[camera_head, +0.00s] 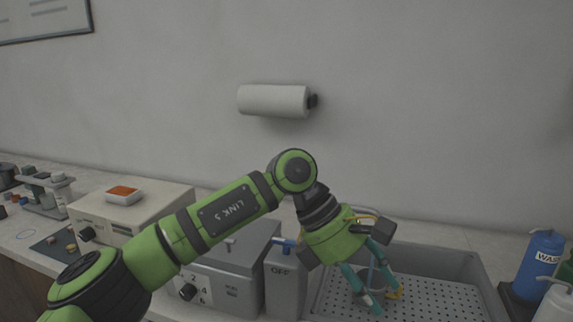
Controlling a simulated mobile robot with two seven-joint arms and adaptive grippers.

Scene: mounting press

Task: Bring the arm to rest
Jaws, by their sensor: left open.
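My left arm comes in from the lower left and bends at a raised elbow-like joint near the middle. My left gripper (378,280) points down over the grey perforated sink tray at the right. Its teal fingers are spread apart and I see nothing held between them. A thin blue-grey loop and a yellow piece show behind and beside the fingers; I cannot tell whether they belong to the gripper. My right gripper is not in view.
The grey tray (487,290) has raised walls. A grey machine with a dial (228,290) and a box marked OFF (284,290) stand left of it. A blue bottle (541,262) stands far right. A paper roll (273,101) hangs on the wall.

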